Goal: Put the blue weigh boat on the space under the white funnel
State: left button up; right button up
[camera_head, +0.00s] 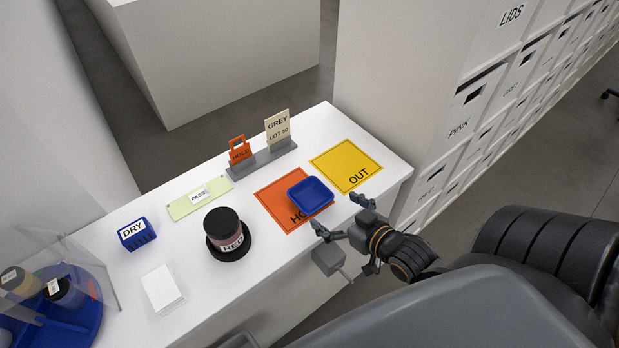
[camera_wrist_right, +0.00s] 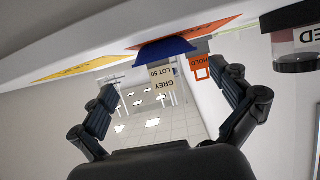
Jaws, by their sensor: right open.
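The blue weigh boat (camera_head: 311,196) sits on the orange HOLD mat (camera_head: 274,194), over its right part. In the right wrist view, the boat (camera_wrist_right: 165,49) shows dark blue near the upper middle, beyond the fingers. My right gripper (camera_head: 337,214) is open and empty at the table's front edge, just short of the boat, with its fingers pointing toward it. It also shows in the wrist view (camera_wrist_right: 170,83), fingers spread apart. I cannot make out a white funnel in either view. My left gripper is not in view.
A yellow OUT mat (camera_head: 345,165) is bare, right of the boat. A RED jar (camera_head: 226,232) stands left on a black base. A signs holder (camera_head: 262,160) stands behind. Also left are a green PASS strip (camera_head: 186,205), a DRY block (camera_head: 136,235) and a white stack (camera_head: 162,289).

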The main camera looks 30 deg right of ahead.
aim_at(320, 206)
jog(key=shift+w+a+f, duration=0.1)
jog(key=shift+w+f, duration=0.1)
jog(key=shift+w, duration=0.5)
jog(key=x, duration=0.2)
jog(key=p+x, duration=0.1)
jog(key=shift+w+a+f, duration=0.2)
jog(key=shift+a, duration=0.1)
jog(key=shift+w+f, duration=0.15)
jog(key=shift+w, duration=0.2)
jog(key=shift+w+f, duration=0.15)
jog(key=c, duration=0.4)
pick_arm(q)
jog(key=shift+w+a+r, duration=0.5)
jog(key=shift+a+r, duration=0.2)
pick_arm(e)
jog(key=c, duration=0.3)
jog(key=shift+c, duration=0.2)
